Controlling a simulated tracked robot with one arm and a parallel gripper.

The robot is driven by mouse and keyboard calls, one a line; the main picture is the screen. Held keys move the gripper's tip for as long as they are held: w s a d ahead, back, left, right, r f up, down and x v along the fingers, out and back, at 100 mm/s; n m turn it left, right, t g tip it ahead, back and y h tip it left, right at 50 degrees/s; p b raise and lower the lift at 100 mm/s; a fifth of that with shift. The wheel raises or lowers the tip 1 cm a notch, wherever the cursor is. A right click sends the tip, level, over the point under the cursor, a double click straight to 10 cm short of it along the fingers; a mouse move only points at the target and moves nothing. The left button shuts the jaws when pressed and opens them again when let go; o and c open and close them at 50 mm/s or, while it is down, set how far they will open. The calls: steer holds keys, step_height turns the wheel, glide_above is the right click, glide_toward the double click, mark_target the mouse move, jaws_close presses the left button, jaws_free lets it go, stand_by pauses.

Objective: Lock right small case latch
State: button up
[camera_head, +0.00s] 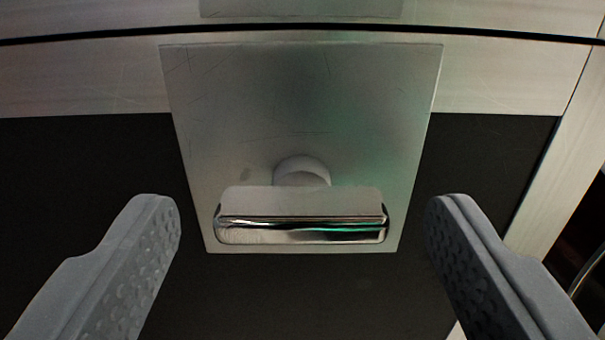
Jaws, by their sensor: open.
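A silver metal plate (300,110) is fixed to the case front, in the middle of the view. On it sits a shiny T-shaped latch handle (302,217), its bar lying level across the picture, joined to the plate by a short round stem (301,171). My gripper (303,215) is open, with one grey finger left of the handle and one right of it. Gaps show between both fingers and the bar's ends, and nothing is held. The fingers' lower parts run out of the picture.
The case (90,72) has a pale metal frame around a dark panel (80,165). A dark seam (90,35) crosses above the plate, with part of another plate (300,8) beyond it. A curved thin metal piece shows at the right edge.

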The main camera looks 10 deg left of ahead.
steer(key=shift+w, duration=0.3)
steer(key=c, duration=1)
